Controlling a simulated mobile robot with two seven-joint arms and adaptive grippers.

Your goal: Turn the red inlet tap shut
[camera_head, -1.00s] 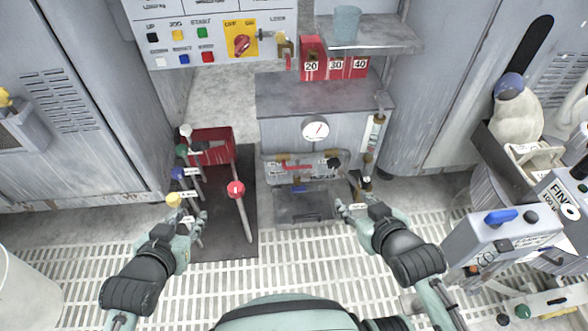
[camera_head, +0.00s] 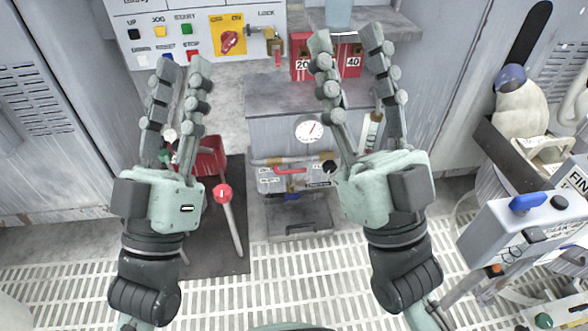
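The red tap handle (camera_head: 290,171) lies about level along the front of the grey unit in the camera_head view, just below a tan pipe (camera_head: 285,160). Small label plates sit beside it, too small to read surely. My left gripper (camera_head: 183,66) is raised to the left of the tap, fingers pointing up and apart, nothing between them. My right gripper (camera_head: 347,40) is raised to the right of the tap, its fingers spread wide and empty. Neither gripper touches the tap. The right gripper's near finger and palm cover part of the unit's right side.
A red-knobbed lever (camera_head: 223,193) stands left of the unit. A white gauge (camera_head: 309,131) is above the tap. A control panel (camera_head: 200,30) and red numbered blocks (camera_head: 301,68) are behind.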

